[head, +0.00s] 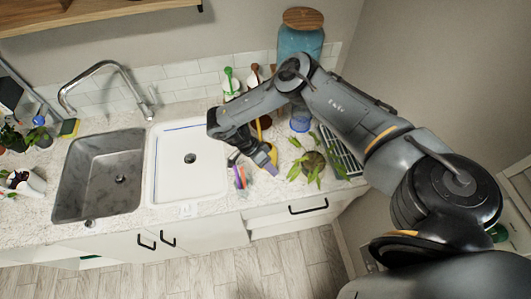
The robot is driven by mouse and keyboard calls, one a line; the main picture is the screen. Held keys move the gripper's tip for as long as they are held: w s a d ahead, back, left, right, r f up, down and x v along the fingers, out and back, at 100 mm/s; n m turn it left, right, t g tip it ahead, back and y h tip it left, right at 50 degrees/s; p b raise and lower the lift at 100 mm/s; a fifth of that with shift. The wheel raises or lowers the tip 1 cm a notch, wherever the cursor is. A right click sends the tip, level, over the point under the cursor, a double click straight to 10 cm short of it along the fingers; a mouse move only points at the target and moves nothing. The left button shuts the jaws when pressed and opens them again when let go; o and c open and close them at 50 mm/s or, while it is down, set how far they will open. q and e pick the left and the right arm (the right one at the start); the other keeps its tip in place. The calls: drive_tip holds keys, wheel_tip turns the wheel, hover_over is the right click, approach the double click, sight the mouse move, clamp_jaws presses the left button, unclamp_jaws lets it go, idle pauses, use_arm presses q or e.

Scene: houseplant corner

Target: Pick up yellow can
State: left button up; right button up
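Part of a yellow can (258,131) shows behind and beside my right arm, on the counter right of the white sink. Most of its body is hidden by the arm, so its full shape cannot be made out. My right gripper (267,163) reaches down over the counter at the can's near side. Whether its fingers touch the can or are closed cannot be told at this size. My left gripper is not in view.
A green leafy plant (310,163) and a dark ribbed rack (341,152) are right of the gripper. Small colourful items (240,177) lie at its left. A blue jar (300,40) with a wooden lid stands behind. The white sink (188,165) and grey sink (102,178) are empty.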

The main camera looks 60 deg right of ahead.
drive_tip(key=shift+c, duration=0.4)
clamp_jaws()
drive_tip(key=shift+f, duration=0.1)
idle(0.9)
